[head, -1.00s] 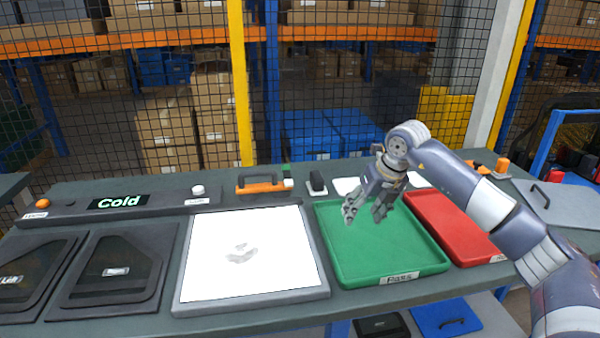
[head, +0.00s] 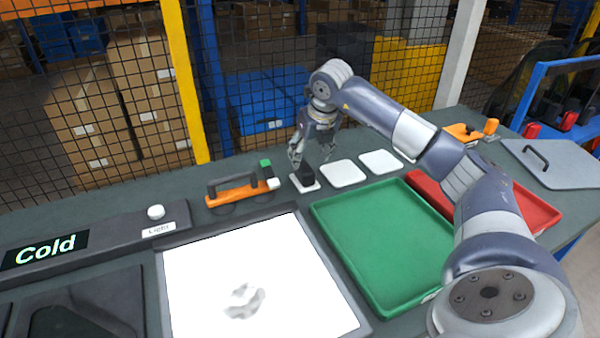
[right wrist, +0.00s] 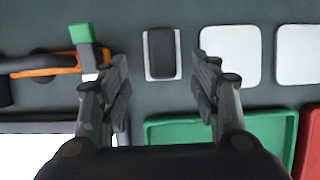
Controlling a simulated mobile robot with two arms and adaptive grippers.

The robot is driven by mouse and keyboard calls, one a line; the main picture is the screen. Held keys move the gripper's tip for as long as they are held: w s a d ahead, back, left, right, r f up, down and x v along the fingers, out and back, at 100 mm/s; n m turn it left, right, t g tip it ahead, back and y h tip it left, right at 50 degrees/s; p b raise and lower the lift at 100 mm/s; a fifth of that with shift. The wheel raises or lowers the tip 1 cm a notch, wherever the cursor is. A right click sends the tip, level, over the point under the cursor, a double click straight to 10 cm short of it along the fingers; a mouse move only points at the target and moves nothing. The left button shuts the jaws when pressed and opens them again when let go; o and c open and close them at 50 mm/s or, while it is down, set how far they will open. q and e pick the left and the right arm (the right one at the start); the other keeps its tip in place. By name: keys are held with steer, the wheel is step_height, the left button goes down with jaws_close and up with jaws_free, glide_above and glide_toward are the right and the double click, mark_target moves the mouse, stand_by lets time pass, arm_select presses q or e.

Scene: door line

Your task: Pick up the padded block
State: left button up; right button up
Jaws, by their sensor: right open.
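The padded block appears to be the small dark block (head: 307,174) with rounded edges, on a white plate (head: 303,187) at the back of the bench. In the right wrist view the dark block (right wrist: 161,52) lies between my finger lines, with clear space on both sides. My right gripper (head: 311,156) is open and empty, just above and behind the block in the head view. Its two fingers (right wrist: 161,66) are spread wide in the wrist view. I cannot tell the exact height gap. My left gripper is not in view.
A green tray (head: 380,240), a red tray (head: 525,210) and a bright light panel (head: 255,275) lie in front. A mesh fence stands behind.

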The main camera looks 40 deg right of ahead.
mark_target(305, 166)
steer(key=p+x, duration=0.1)
steer(key=x, duration=0.7)
steer(key=shift+w+d+f, duration=0.1)
steer(key=shift+w+d, duration=0.1)
steer(key=shift+w, duration=0.05)
steer(key=c, duration=1.2)
